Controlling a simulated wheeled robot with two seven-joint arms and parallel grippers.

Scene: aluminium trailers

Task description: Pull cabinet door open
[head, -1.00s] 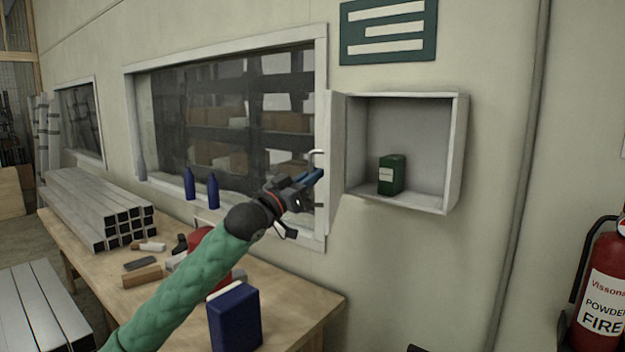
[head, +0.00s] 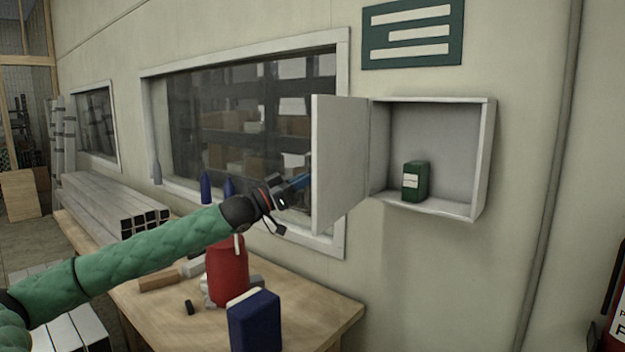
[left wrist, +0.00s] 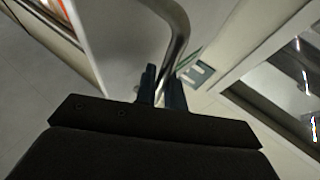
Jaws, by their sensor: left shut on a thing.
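The white wall cabinet (head: 487,160) stands open in the head view, with a green box (head: 415,181) inside it. Its door (head: 338,165) is hinged on the left, stands out from the wall and shows its inner face. My left gripper (head: 298,183) is at the outer side of the door, with its fingertips partly hidden behind the door edge. In the left wrist view the gripper fingers (left wrist: 161,90) are closed around a bent metal handle (left wrist: 177,35). The handle is hidden behind the door in the head view. My right gripper is out of view.
A wooden table (head: 310,318) below holds a red canister (head: 228,272), a blue box (head: 255,322) and stacked metal tubes (head: 115,205). A framed window (head: 245,120) lies behind the door. A red fire extinguisher (head: 618,310) is at the right edge. The wall below the cabinet is clear.

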